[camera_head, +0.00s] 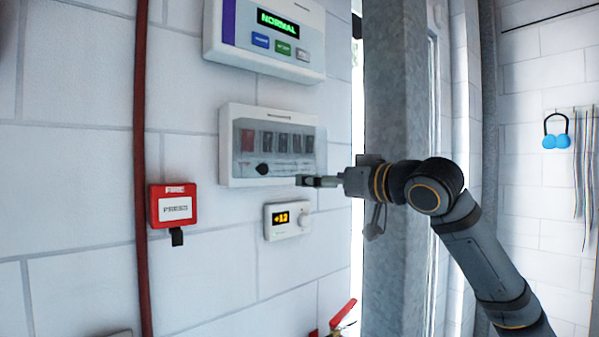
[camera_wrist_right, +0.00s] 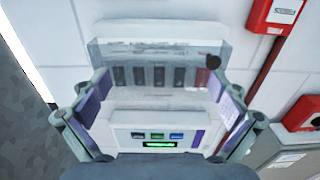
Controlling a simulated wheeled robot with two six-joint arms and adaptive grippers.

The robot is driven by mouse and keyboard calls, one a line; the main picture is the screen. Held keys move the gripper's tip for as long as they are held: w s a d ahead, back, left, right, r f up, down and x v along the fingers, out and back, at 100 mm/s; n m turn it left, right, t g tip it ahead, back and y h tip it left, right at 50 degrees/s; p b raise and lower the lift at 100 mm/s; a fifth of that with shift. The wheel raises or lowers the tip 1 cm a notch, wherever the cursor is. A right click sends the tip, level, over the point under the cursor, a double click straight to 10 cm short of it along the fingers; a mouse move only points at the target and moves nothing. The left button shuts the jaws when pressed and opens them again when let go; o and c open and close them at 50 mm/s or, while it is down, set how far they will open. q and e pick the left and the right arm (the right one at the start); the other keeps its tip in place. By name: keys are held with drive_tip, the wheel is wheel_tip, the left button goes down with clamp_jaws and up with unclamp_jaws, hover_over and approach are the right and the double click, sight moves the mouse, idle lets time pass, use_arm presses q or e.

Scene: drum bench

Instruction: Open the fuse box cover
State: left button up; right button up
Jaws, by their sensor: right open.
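The fuse box (camera_head: 225,148) is a white wall unit with a clear cover (camera_head: 290,165) over a row of dark fuses and one red one. The cover looks closed. A round black knob (camera_head: 263,169) sits at its lower left. My right gripper (camera_head: 308,181) is by the box's lower right corner, and contact cannot be told. In the right wrist view the picture is upside down. There my right gripper (camera_wrist_right: 160,95) is open and empty, its fingers either side of the view of the box, with the knob (camera_wrist_right: 213,61) near the right finger. My left gripper is not in view.
A panel reading NORMAL (camera_head: 265,72) is above the box, and a thermostat (camera_head: 288,220) is below it. A red fire call point (camera_head: 173,205) and a red pipe (camera_head: 141,180) are to the left. A grey steel column (camera_head: 398,90) stands close behind my right arm.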

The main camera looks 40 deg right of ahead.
sight(294, 176)
drive_tip(key=w+p, duration=0.1)
drive_tip(key=w, duration=0.1)
drive_tip(key=w+p, duration=0.1)
drive_tip(key=w, duration=0.1)
drive_tip(key=w+p, duration=0.2)
drive_tip(key=shift+w+a+r, duration=0.25)
drive_tip(key=shift+w+a, duration=0.05)
drive_tip(key=shift+w, duration=0.1)
drive_tip(key=shift+w+f, duration=0.2)
drive_tip(key=shift+w, duration=0.25)
drive_tip(key=shift+s, duration=0.1)
drive_tip(key=shift+c, duration=0.4)
